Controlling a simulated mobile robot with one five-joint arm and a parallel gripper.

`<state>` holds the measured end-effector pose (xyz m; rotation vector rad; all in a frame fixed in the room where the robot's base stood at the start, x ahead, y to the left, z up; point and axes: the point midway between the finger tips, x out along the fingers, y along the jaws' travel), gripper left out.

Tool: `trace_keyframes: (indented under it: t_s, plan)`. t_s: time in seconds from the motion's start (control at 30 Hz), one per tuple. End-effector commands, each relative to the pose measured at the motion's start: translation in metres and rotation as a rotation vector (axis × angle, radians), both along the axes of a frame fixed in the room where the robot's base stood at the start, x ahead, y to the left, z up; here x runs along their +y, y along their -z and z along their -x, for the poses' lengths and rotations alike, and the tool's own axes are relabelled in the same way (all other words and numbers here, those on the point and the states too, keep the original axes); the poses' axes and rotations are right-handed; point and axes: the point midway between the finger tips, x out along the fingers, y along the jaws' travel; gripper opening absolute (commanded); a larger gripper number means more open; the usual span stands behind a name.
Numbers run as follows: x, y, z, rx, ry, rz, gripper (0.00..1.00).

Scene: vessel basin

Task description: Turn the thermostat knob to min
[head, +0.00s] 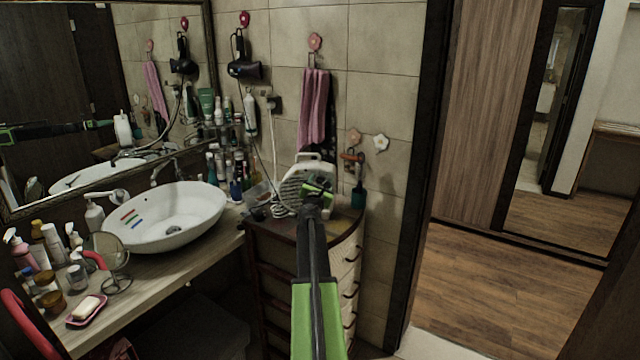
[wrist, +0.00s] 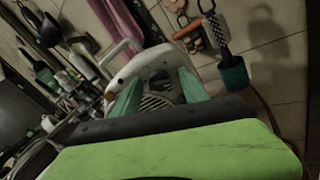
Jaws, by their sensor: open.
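A white fan heater (head: 312,168) with a round grille stands on top of the dark drawer cabinet. It also shows in the wrist view (wrist: 158,62), tilted in the picture, with its grille between my fingers. My gripper (head: 318,188) is in front of the heater and covers part of it in the head view. In the wrist view my gripper (wrist: 158,92) has its two green fingers apart, with nothing clearly held between them. I cannot make out the thermostat knob for certain in either view. Whether the fingers touch the heater I cannot tell.
The drawer cabinet (head: 285,240) stands beside the counter with the white basin (head: 160,222). Several bottles crowd the wall left of the heater. A teal brush holder (wrist: 233,74) is right of it. Pink towels (head: 314,110) hang above. Wooden floor (head: 500,290) is open at right.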

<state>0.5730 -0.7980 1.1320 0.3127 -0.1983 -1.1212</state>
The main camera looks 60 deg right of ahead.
Motion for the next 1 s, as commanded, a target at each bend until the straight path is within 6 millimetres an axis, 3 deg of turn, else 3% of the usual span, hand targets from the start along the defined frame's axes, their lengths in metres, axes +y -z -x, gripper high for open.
trace_keyframes:
  t_s: [0.17, 0.53, 1.0]
  plan:
    - [0.0005, 0.0, 0.0001, 0.0, 0.0, 0.0, 0.49]
    - [0.0008, 0.0, 0.0, 0.0, 0.0, 0.0, 0.0]
    - [0.0009, -0.0002, -0.0007, 0.069, -0.001, 0.033, 0.0]
